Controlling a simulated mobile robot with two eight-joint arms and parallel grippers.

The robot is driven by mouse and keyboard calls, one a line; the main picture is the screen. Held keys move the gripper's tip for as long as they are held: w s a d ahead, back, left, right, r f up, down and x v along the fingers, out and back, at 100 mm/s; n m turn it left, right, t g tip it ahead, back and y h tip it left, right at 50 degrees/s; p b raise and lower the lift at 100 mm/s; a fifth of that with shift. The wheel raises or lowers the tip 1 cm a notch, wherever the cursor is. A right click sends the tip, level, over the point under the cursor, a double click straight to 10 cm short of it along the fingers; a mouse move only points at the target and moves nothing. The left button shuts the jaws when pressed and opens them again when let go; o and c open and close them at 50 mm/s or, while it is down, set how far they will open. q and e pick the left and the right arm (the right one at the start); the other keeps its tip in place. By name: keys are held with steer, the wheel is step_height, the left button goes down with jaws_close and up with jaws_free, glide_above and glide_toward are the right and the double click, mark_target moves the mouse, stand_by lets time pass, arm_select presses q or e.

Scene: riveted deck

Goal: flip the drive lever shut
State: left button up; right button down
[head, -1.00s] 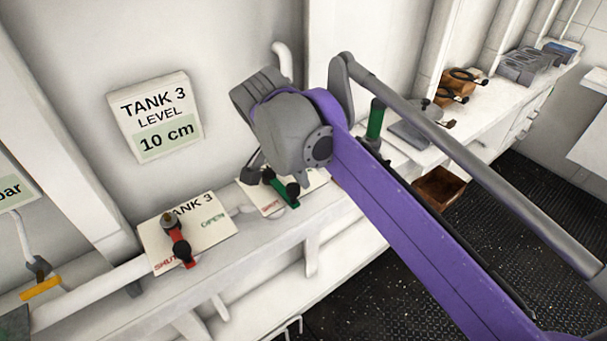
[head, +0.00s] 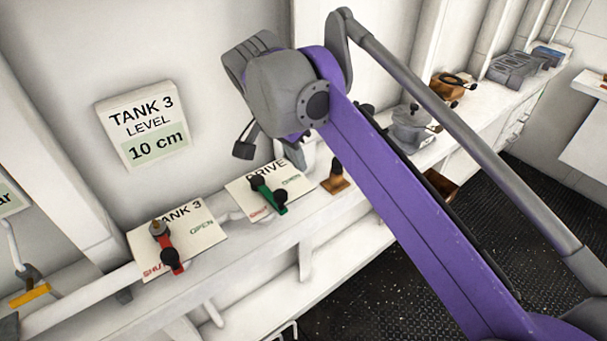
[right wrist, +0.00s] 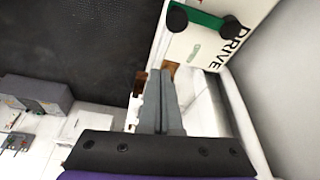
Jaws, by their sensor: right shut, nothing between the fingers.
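The drive lever (head: 268,195) is a green bar with dark round knobs on a white plate (head: 240,188) marked DRIVE, SHUT and OPEN. Its outer end points down and right, between the two words. The lever also shows at the top of the right wrist view (right wrist: 207,24). My right gripper (head: 246,141) is above and behind the plate, near the wall, apart from the lever. Its fingers (right wrist: 160,75) are together and empty in the right wrist view. My left gripper is not in view.
A red lever (head: 166,250) on the TANK 3 plate (head: 205,232) stands to the left. A small brown block with a dark post (head: 336,180) stands just right of the drive plate. A grey pot (head: 410,130) is farther along the shelf. A level sign (head: 143,125) hangs on the wall.

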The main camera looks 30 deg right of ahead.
steer(key=v, duration=0.4)
steer(key=shift+w+a, duration=0.1)
steer(key=shift+w, duration=0.2)
steer(key=shift+a, duration=0.1)
